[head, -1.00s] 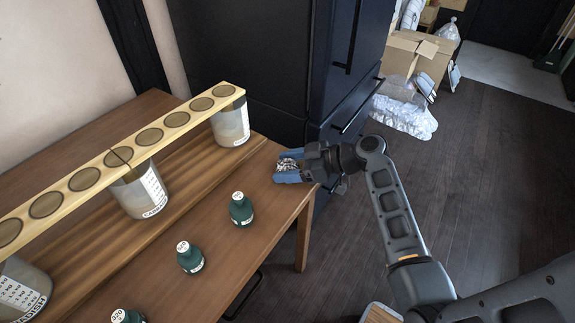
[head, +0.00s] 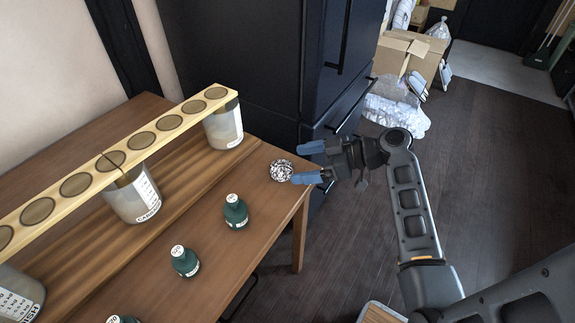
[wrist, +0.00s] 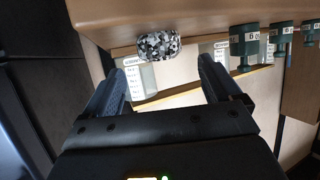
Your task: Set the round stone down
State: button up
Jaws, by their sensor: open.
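The round stone (head: 282,170), speckled black and white, rests on the wooden table (head: 262,205) near its right end. It also shows in the wrist view (wrist: 159,45), beyond my fingertips and roughly between them. My gripper (head: 311,162) is open and empty, just to the right of the stone, with its blue fingers spread. In the wrist view the two fingers (wrist: 162,75) stand wide apart with nothing between them.
A wooden rack with round holes (head: 147,140) stands on labelled jars (head: 224,127) along the table. Several green bottles (head: 236,212) stand at the front. A dark cabinet (head: 240,60) is behind; cardboard boxes (head: 410,55) lie on the floor.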

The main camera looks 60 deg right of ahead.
jog(key=shift+v, duration=2.8)
